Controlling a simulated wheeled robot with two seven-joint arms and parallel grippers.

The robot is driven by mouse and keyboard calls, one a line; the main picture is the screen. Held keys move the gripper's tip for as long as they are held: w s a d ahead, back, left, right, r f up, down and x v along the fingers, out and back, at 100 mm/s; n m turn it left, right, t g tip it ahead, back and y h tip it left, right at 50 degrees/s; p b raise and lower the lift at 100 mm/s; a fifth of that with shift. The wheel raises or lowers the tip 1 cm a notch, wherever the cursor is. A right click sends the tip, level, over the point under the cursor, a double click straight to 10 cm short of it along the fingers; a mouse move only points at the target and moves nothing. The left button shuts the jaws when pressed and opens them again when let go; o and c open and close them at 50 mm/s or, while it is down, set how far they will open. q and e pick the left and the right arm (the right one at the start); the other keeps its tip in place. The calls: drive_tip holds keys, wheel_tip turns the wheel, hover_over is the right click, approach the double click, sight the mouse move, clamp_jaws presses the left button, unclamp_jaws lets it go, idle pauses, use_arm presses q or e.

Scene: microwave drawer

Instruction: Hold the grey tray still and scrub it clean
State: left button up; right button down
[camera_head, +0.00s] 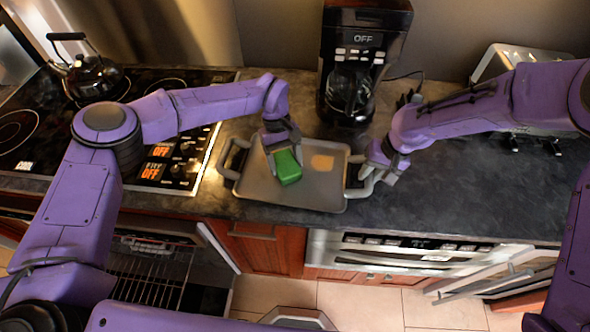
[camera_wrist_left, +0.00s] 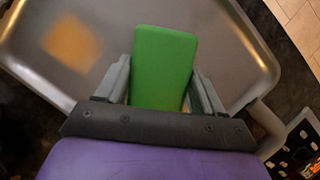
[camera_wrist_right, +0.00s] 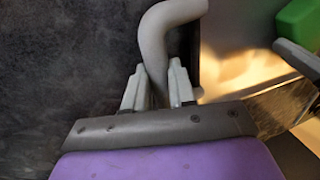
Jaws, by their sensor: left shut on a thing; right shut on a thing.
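The grey tray (camera_head: 262,192) lies on the dark counter, with a handle at its left and right ends. An orange-tan stain (camera_head: 322,161) is on its surface right of centre, and it also shows in the left wrist view (camera_wrist_left: 72,43). My left gripper (camera_head: 283,150) is shut on a green sponge (camera_head: 288,168), held over the middle of the tray. I cannot tell whether the sponge touches the tray. My right gripper (camera_head: 375,172) is shut on the tray's right handle (camera_wrist_right: 160,40), which passes between its fingers in the right wrist view.
A coffee maker (camera_head: 356,70) stands behind the tray. A stove (camera_head: 165,160) with a black kettle (camera_head: 88,72) is at the left. A toaster (camera_head: 520,62) is at the back right, partly behind my right arm. The counter (camera_head: 490,190) right of the tray is clear.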

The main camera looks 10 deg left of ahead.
sight(268, 169)
use_arm(q)
drive_tip(key=shift+w+a, duration=0.15)
drive_tip(key=shift+a, duration=2.55)
drive_tip(key=shift+s+d+f, duration=0.1)
drive_tip(key=shift+d+f, duration=0.05)
drive_tip(key=shift+d, duration=0.5)
drive_tip(key=shift+s+d+f, duration=0.1)
drive_tip(key=shift+d, duration=0.55)
drive_tip(key=shift+s+d, duration=0.1)
drive_tip(key=shift+d, duration=0.9)
drive_tip(key=o, duration=1.4)
drive_tip(key=shift+c, duration=0.2)
drive_tip(key=shift+a+r, duration=0.1)
drive_tip(key=shift+a, duration=0.1)
drive_tip(key=shift+r, duration=0.1)
drive_tip(key=shift+r, duration=0.65)
